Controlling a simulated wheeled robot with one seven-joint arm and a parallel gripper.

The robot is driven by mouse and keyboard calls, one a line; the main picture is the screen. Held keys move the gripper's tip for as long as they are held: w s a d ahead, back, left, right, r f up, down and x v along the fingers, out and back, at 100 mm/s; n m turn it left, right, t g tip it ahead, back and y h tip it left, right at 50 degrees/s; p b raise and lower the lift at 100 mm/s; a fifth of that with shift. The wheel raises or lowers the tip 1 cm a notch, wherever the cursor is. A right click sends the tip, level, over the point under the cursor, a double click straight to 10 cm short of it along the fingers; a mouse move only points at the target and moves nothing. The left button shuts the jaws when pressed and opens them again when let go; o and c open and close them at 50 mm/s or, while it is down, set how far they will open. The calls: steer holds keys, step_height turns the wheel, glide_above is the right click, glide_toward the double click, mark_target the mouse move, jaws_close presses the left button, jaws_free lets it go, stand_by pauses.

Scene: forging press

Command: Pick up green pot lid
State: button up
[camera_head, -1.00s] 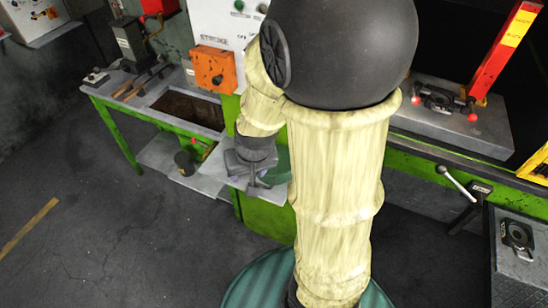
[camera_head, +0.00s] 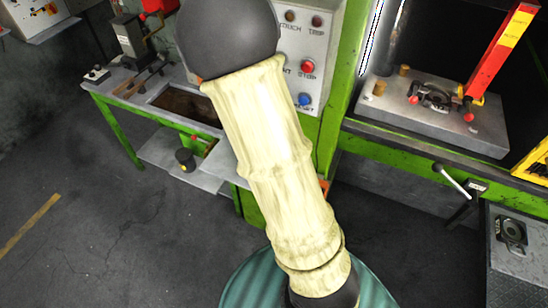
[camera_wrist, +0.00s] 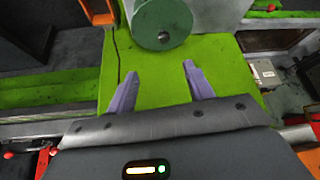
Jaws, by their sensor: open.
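In the wrist view a dull green, round piece (camera_wrist: 162,22), which I take for the green pot lid, shows at the top middle, cut off by the frame edge. It has a flat round face with a small grey spot near its lower rim. My gripper (camera_wrist: 161,86) is open and empty, its two grey-purple fingers apart. The green piece lies beyond the fingertips, apart from them. In the head view my own arm hides both the gripper and the green piece.
A bright green machine surface (camera_wrist: 155,60) lies beyond the fingers. In the head view a control panel (camera_head: 308,60) stands behind my arm. A green-framed table (camera_head: 120,130) stands left, a metal plate with a clamp (camera_head: 440,118) right. The floor at left is clear.

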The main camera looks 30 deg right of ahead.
steer(key=b+x, duration=0.2)
steer(key=x, duration=0.8)
steer(key=shift+w+f+b, duration=0.1)
steer(key=shift+f+b, duration=0.1)
steer(key=shift+b, duration=0.2)
steer(key=shift+w+d+f, duration=0.1)
steer(key=shift+w+f, duration=0.05)
steer(key=shift+f, duration=0.1)
steer(key=shift+w+p+x, duration=0.15)
steer(key=shift+p+x, duration=0.3)
steer(key=shift+x, duration=0.85)
steer(key=shift+w+p+x, duration=0.2)
steer(key=shift+p+x, duration=0.2)
steer(key=shift+x, duration=0.9)
steer(key=shift+r, duration=0.1)
steer(key=shift+c, duration=0.4)
jaws_close()
